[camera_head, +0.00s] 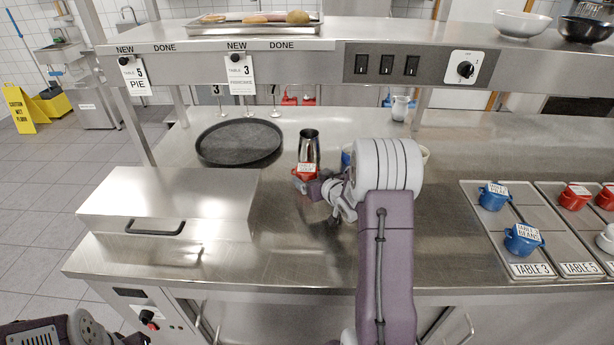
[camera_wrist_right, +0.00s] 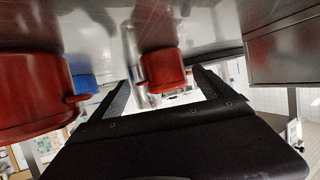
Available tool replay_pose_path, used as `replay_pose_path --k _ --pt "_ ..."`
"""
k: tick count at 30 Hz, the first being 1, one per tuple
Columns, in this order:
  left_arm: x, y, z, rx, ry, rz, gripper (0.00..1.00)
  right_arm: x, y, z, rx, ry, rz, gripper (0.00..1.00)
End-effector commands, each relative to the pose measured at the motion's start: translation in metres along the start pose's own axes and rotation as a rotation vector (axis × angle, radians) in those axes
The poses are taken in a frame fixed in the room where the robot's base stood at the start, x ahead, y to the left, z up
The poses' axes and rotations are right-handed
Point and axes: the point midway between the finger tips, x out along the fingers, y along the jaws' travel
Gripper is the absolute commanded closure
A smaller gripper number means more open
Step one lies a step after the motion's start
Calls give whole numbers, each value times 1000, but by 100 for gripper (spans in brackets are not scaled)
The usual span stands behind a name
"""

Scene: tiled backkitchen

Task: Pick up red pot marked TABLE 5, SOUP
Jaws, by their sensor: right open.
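A small red pot (camera_head: 305,172) with a white label on top stands on the steel counter, just in front of a metal cup. The label's words are too small to read surely. My right gripper (camera_head: 308,185) is at this pot's near side, open. In the right wrist view, a red pot (camera_wrist_right: 165,70) shows in the gap between the two open dark fingers; whether they touch it cannot be told. A bigger-looking red pot (camera_wrist_right: 35,95) is at that view's left, outside the fingers. My left gripper is out of sight; only part of the left arm shows at the lower left.
The metal cup (camera_head: 309,147) is close behind the pot. A blue pot (camera_head: 347,155) is partly hidden behind my right arm. A round black tray (camera_head: 239,142) lies to the left. Blue and red pots stand on marked trays (camera_head: 530,268) at the right. A steel box (camera_head: 170,200) is front left.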

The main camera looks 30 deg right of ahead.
Motion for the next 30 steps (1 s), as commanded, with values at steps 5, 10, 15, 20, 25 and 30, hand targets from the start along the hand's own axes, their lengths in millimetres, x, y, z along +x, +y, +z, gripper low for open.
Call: replay_pose_path --k 5,10,15,20,25,30 --pt "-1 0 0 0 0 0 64 33 -6 1 -1 -1 -2 10" --pt "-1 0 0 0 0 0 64 42 -5 0 0 1 -1 10" --pt "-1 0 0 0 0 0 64 41 -6 0 0 1 -1 18" --pt "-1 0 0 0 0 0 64 41 -6 0 0 1 -1 63" --pt "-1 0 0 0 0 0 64 41 -5 0 -1 2 -1 92" --pt "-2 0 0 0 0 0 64 41 -6 -1 -1 2 -1 92"
